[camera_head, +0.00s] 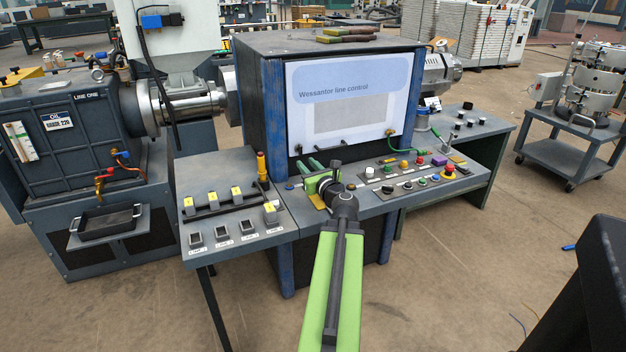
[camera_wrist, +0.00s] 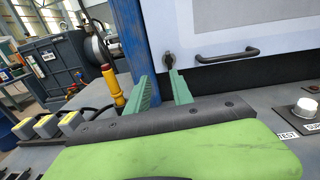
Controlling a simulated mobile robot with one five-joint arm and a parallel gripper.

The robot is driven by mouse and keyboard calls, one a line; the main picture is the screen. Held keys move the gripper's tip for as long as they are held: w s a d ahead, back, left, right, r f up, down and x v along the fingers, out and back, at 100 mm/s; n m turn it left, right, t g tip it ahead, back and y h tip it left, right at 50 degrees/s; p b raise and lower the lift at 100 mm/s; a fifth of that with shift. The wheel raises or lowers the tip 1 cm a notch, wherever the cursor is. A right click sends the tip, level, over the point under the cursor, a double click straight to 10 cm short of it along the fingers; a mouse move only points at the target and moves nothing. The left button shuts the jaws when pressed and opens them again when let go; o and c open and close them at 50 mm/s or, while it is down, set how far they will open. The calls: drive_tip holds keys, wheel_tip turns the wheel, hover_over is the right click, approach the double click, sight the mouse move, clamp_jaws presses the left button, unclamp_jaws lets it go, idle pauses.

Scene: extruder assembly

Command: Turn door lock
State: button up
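The cabinet door (camera_head: 300,95) is a pale panel reading "Wessantor line control", and it appears closed. The door lock (camera_wrist: 168,58) is a small dark knob at the door's lower left corner; it also shows in the head view (camera_head: 298,148). My gripper (camera_wrist: 159,76) has two green fingers standing apart with nothing between them. It is just below and in front of the lock, with the right fingertip nearly in line with it. I cannot tell whether that fingertip touches the lock. In the head view my gripper (camera_head: 308,163) is low before the door's left corner.
A dark door handle (camera_wrist: 226,55) is right of the lock. A yellow-orange lever (camera_wrist: 112,88) stands left of my fingers, beside yellow-topped switches (camera_wrist: 45,126). A white button (camera_wrist: 306,107) is on the panel at right. A blue post (camera_wrist: 128,40) borders the door.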

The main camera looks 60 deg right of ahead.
sight(301, 151)
drive_tip(key=shift+m+h, duration=0.3)
drive_tip(key=shift+m, duration=0.2)
drive_tip(key=x, duration=0.2)
drive_tip(key=d+x, duration=0.1)
drive_tip(key=x, duration=0.2)
drive_tip(key=s+x, duration=0.1)
drive_tip(key=x, duration=0.1)
drive_tip(key=shift+w+d, duration=0.25)
drive_tip(key=shift+d, duration=0.1)
drive_tip(key=shift+c, duration=0.5)
clamp_jaws()
